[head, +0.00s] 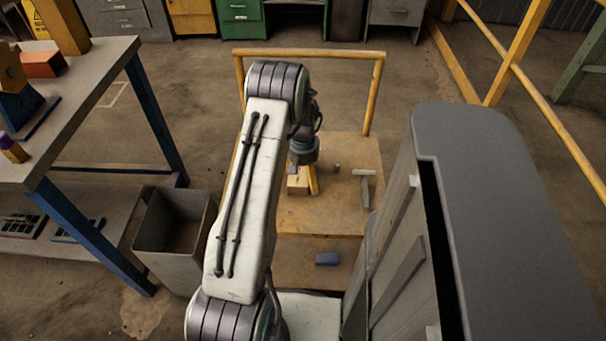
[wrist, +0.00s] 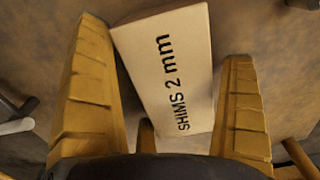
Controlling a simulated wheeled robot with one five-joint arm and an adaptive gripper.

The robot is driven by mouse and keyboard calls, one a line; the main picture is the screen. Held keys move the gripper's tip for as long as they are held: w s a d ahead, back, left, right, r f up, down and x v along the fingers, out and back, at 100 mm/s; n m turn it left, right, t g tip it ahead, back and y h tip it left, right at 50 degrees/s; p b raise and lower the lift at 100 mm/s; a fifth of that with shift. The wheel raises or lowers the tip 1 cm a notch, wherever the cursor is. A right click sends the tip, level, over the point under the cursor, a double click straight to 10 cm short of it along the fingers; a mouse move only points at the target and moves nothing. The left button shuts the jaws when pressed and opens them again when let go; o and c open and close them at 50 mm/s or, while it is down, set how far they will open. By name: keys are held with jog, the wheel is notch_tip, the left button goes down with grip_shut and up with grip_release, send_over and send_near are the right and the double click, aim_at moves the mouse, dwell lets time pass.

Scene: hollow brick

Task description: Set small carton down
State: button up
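The small carton (wrist: 170,70) is pale cream with "SHIMS 2 mm" printed on it. In the wrist view it lies between the two yellow fingers of my gripper (wrist: 168,60). The left finger is close to its upper left corner, and a gap shows between the right finger and its right edge. In the head view the carton (head: 297,184) appears low on the wooden top of a cart (head: 335,215), beside a yellow finger of my gripper (head: 306,183). My arm partly hides the cart top.
A hammer-like tool (head: 365,187) and a small metal piece (head: 336,168) lie right of the carton. A blue block (head: 327,259) lies on the nearer, lower surface. A yellow rail (head: 345,55) stands behind. A bin (head: 174,235) and workbench (head: 95,60) stand left.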

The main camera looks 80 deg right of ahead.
aim_at(303, 171)
jog(key=shift+r, duration=0.1)
notch_tip(303, 171, up, 12)
jog(key=p, duration=0.1)
dwell(0.7)
